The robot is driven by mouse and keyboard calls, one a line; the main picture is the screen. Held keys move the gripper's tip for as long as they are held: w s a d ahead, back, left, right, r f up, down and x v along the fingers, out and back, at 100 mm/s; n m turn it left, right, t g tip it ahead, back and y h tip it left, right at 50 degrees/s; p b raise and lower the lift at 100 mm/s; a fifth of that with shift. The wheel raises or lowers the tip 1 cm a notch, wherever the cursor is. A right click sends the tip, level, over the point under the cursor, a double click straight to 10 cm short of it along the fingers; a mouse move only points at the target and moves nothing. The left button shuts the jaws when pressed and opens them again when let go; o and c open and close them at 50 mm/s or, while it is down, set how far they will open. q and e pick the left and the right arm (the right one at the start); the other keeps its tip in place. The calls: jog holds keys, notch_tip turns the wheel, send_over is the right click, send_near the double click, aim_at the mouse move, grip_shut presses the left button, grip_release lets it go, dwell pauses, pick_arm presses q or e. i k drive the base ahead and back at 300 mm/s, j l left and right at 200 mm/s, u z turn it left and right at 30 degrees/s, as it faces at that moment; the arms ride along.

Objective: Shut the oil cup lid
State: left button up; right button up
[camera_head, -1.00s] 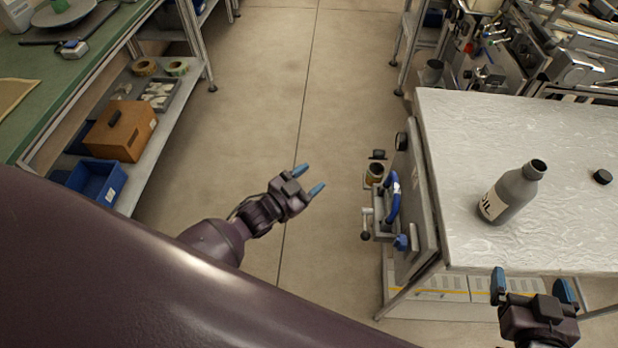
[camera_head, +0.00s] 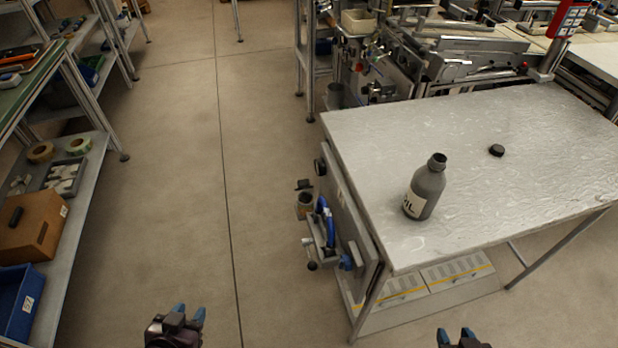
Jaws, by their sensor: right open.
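The oil cup (camera_head: 304,208) is a small brownish cup on the fixture at the left side of the grey table. Its dark lid (camera_head: 304,185) stands up above the cup mouth, so the lid looks open. My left gripper (camera_head: 190,313) is low in the view, left of and nearer than the cup, over the floor, with its blue fingers apart and empty. My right gripper (camera_head: 456,333) is at the bottom edge, right of the cup and in front of the table, open and empty. Neither gripper touches the cup or lid.
A blue curved handle (camera_head: 327,222) and a panel are beside the cup. A grey oil bottle (camera_head: 425,187) stands uncapped on the table (camera_head: 530,200), with a black cap (camera_head: 496,150) lying behind it. A shelf with a blue bin (camera_head: 18,300) is at left. The floor between is clear.

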aim_at(304, 183)
jog(key=i+j+z, duration=0.1)
jog(key=z, duration=0.4)
jog(key=j+z, duration=0.25)
jog(key=z, duration=0.25)
jog(key=i+j+z, duration=0.1)
jog(key=j+z, duration=0.4)
jog(key=j, duration=0.35)
jog(key=k+j+z, duration=0.2)
jog(key=j, duration=2)
